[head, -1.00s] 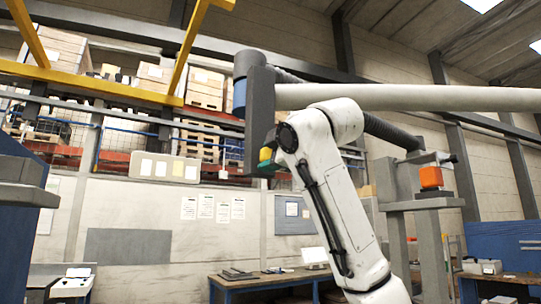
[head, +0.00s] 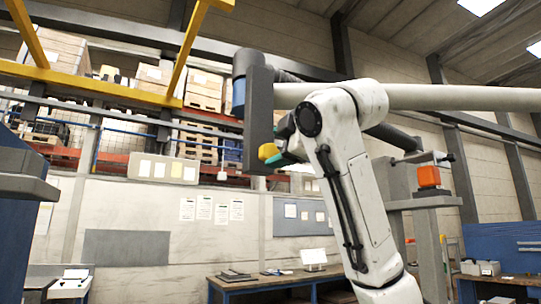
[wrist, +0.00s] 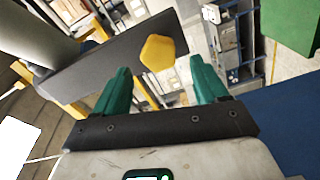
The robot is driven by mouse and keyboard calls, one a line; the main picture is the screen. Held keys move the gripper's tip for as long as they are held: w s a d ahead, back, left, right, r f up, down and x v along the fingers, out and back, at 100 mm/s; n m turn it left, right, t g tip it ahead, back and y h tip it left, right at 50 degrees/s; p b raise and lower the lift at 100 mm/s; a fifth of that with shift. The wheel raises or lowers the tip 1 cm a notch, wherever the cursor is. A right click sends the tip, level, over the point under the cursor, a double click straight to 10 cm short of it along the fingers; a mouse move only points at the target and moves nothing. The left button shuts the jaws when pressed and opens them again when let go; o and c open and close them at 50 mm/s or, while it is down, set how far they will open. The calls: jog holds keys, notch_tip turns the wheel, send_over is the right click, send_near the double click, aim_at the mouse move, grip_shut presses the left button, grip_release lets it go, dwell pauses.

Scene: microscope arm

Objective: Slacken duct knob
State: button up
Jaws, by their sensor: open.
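The yellow faceted knob (head: 268,151) sits on the lower part of a dark grey upright bracket (head: 259,105) in the head view. In the wrist view the knob (wrist: 158,52) stands out from the dark bar, ahead of and between my fingertips. My gripper (wrist: 160,82) has two green fingers spread wide with nothing between them; the knob appears beyond the tips, not gripped. In the head view my gripper (head: 290,150) is just right of the knob, partly hidden behind my white arm.
A long pale tube (head: 460,97) runs right from the bracket, behind my arm. A grey post with an orange block (head: 429,176) stands at right. Yellow beams (head: 95,82) cross the upper left. A workbench (head: 270,282) stands below at the back.

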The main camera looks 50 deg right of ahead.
jog(key=b+v, duration=0.1)
jog(key=v, duration=0.4)
jog(key=shift+s+a, duration=0.1)
jog(key=shift+s, duration=0.25)
